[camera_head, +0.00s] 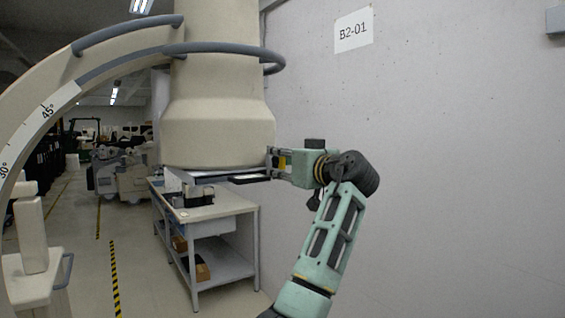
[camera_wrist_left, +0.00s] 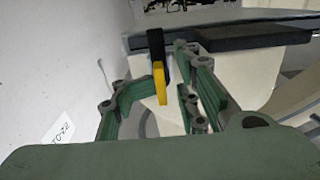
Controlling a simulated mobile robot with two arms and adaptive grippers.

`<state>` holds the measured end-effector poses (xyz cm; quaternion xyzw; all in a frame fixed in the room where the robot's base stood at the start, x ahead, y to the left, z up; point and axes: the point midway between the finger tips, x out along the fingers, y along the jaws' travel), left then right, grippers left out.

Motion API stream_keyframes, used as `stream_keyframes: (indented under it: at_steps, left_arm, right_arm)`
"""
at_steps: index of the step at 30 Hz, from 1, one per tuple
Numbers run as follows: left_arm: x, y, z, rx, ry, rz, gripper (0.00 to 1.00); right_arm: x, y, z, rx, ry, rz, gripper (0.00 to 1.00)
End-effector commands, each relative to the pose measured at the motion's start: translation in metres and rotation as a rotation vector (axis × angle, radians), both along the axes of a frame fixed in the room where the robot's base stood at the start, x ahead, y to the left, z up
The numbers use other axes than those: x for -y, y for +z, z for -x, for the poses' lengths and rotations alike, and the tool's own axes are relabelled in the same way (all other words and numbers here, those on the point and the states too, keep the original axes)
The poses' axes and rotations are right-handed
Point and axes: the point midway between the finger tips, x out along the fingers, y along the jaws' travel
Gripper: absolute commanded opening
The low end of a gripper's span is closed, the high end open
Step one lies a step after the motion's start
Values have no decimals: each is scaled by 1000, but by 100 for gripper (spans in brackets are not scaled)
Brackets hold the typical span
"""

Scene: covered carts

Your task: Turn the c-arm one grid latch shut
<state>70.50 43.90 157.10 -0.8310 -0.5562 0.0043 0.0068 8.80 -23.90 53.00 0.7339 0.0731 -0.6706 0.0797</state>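The c-arm's large beige cylindrical housing (camera_head: 218,125) hangs from above, with a thin flat grid plate (camera_head: 212,178) under it. The latch shows in the left wrist view as a small lever, black above with a yellow end (camera_wrist_left: 160,84). A small yellow patch of it (camera_head: 282,162) also shows in the head view. My left gripper (camera_head: 274,161) is at the right edge of the housing. In the left wrist view its green fingers (camera_wrist_left: 165,74) are apart, with the lever between them. I cannot tell whether they touch it. My right gripper is not in view.
A grey wall (camera_head: 430,160) stands close on the right. A dark bar (camera_wrist_left: 250,38) lies beside the latch. The curved c-arm (camera_head: 70,85) fills the left. A workbench (camera_head: 222,208) with a lower shelf stands below and behind the housing.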

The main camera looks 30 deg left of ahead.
Motion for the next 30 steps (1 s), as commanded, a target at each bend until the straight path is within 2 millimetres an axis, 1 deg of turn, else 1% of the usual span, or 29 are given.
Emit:
stream_keyframes:
  at_steps: [2,5,12,15,18,23,30]
  left_arm:
    - [7,0,3,-1,1,0,27]
    - [23,-1,9,-1,0,0,27]
    - [72,-1,28,0,-1,1,27]
    - [89,-1,35,0,-1,1,27]
    - [100,-1,39,-2,1,-1,27]
    - [109,-1,43,-2,3,0,27]
    - [110,-1,44,-2,2,-1,27]
  right_arm:
    - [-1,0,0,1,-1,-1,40]
    - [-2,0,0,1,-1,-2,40]
    - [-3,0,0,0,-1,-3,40]
    - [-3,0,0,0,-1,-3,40]
    - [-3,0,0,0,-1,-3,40]
    - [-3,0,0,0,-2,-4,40]
    - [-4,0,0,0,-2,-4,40]
